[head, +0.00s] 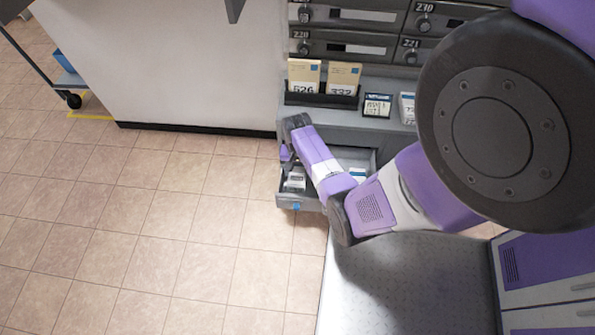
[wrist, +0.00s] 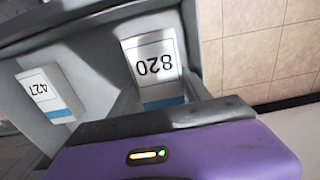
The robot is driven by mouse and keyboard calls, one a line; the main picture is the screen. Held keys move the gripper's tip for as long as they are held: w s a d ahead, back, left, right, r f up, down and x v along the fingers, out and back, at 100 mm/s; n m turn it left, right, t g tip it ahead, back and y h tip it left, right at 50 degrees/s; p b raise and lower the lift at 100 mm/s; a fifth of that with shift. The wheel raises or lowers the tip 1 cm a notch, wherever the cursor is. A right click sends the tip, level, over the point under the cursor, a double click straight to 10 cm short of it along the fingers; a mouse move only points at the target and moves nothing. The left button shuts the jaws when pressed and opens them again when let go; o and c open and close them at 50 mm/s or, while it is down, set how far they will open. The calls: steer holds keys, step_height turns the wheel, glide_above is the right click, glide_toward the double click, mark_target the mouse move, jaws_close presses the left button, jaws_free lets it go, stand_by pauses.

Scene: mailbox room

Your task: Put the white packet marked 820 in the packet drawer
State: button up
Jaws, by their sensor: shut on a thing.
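The white packet marked 820 (wrist: 152,60), with a blue stripe, shows upside down in the wrist view, between the two fingers of my gripper (wrist: 163,100). My gripper is shut on it. The packet is inside the outline of the open grey packet drawer (head: 288,201), near one side wall; whether it touches the floor of the drawer I cannot tell. In the head view my gripper (head: 287,153) is over the left part of the drawer and its fingertips are mostly hidden. A white packet marked 427 (wrist: 48,94) lies in the drawer, apart from the 820 packet.
Above the drawer a grey ledge holds a black rack (head: 320,98) with two tan packets and a small sign (head: 377,105). Numbered mailboxes (head: 350,45) rise behind. Tiled floor (head: 170,230) lies clear to the left. A cart (head: 70,80) stands at the far left.

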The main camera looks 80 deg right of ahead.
mark_target(298, 170)
steer(key=o, duration=1.6)
step_height(298, 170, up, 8)
steer(key=p, duration=0.3)
steer(key=shift+f, duration=0.1)
